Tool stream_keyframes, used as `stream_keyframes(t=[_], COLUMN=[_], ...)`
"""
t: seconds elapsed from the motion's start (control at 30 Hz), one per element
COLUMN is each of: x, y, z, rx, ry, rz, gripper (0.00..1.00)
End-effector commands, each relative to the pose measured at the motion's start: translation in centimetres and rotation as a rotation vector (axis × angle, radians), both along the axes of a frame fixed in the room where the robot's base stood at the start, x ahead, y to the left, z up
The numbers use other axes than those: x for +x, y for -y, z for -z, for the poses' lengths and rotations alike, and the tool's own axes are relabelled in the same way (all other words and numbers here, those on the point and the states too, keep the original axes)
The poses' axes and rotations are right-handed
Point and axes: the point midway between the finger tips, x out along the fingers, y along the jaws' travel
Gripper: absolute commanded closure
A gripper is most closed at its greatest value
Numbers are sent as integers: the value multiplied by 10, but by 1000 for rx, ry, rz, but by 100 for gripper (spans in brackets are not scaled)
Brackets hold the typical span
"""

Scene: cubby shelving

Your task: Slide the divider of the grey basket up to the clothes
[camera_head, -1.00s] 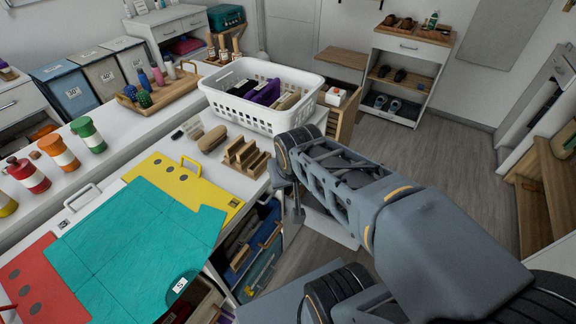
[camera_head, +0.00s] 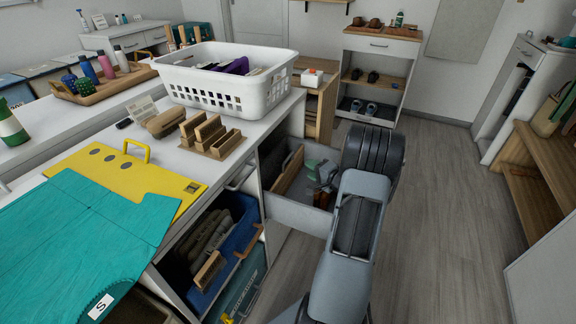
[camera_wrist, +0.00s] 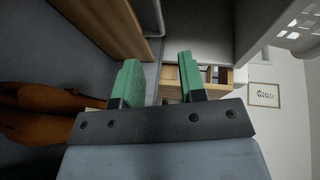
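The grey basket (camera_head: 294,213) is pulled out of the shelving below the white counter. Its wooden divider (camera_head: 290,169) stands inside, toward the left end, and shows in the wrist view (camera_wrist: 108,24) at the upper left. My gripper (camera_wrist: 155,80) is open, its two green fingertips apart with nothing seen between them. In the head view my gripper (camera_head: 320,168) is down at the basket, to the right of the divider and apart from it. A brown, rounded item (camera_wrist: 45,108) lies left of the fingers in the wrist view. I cannot make out clothes in the grey basket.
A blue basket (camera_head: 240,239) with folded items and wooden dividers sits in the nearer cubby. On the counter are a white laundry basket (camera_head: 245,97), a wooden holder (camera_head: 208,137), a yellow board (camera_head: 125,181) and a teal shirt (camera_head: 85,240). The floor at right is clear.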

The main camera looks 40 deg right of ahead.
Motion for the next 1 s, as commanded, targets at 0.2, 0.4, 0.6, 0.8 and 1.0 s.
stream_keyframes(t=[0.2,0.4,0.6,0.8,1.0], x=[30,69,101,121,128], y=[-4,-9,-13,-15,-17], z=[11,18,23,26,26], rx=[16,15,14,15,16], ry=[6,6,5,6,5], rz=[-10,-9,-7,-5,-5], gripper=[62,62,62,62,62])
